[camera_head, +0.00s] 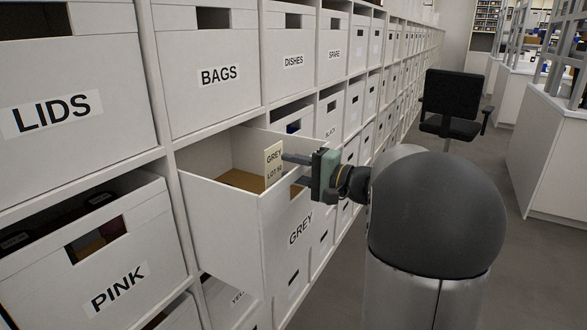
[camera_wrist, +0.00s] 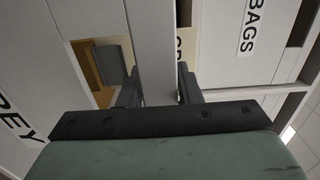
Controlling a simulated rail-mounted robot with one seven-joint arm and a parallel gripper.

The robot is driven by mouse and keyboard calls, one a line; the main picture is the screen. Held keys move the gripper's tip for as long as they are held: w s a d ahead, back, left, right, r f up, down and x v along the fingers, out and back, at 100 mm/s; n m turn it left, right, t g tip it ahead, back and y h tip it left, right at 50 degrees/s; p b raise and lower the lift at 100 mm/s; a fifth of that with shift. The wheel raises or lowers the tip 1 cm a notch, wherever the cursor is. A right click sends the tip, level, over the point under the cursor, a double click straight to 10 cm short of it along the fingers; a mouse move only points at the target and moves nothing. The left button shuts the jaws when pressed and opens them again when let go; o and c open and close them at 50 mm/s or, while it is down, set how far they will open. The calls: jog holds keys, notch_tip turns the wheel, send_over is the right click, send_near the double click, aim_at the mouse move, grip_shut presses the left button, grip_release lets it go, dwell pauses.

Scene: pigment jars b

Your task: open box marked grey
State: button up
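The box marked GREY (camera_head: 300,238) is pulled far out of its shelf, its top open. A card reading GREY (camera_head: 273,163) stands inside, and the floor of the box is brown. My gripper (camera_head: 297,170) is at the upper part of its front wall. In the wrist view my gripper (camera_wrist: 160,90) has one finger on each side of the white strip (camera_wrist: 156,45) between the handle slot and the top rim. The fingers appear closed against that strip. A dark grey item (camera_wrist: 114,65) shows through the slot; its nature is unclear.
Boxes marked BAGS (camera_head: 218,76), LIDS (camera_head: 58,112), DISHES (camera_head: 292,62) and PINK (camera_head: 118,288) sit in the shelf around it. A black chair (camera_head: 452,100) stands farther down the aisle. A white counter (camera_head: 545,160) lines the right side. Grey floor between is clear.

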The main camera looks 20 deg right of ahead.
jog(key=shift+o, duration=1.2)
jog(key=v, duration=1.7)
jog(key=shift+d, duration=0.15)
jog(key=shift+s, duration=0.15)
jog(key=s+a+f+n+g+p, duration=0.1)
jog(key=a+g+p, duration=0.3)
jog(key=a, duration=0.5)
jog(key=s+a+f+n+g+p, duration=0.1)
jog(key=a+f+n+g+p, duration=0.15)
jog(key=a+g, duration=0.55)
jog(key=s+a+f+n+g+h+p, duration=0.1)
jog(key=s+a+n+h+p, duration=0.3)
jog(key=s+h, duration=0.1)
jog(key=s+a+f+n+g+h+p, duration=0.1)
jog(key=s+a+f+n+h+p, duration=0.1)
jog(key=s, duration=0.5)
jog(key=a+n+h+p, duration=0.1)
jog(key=a+h+p, duration=0.1)
jog(key=h, duration=0.1)
jog(key=shift+s+n+p, duration=0.35)
jog(key=shift+p, duration=0.05)
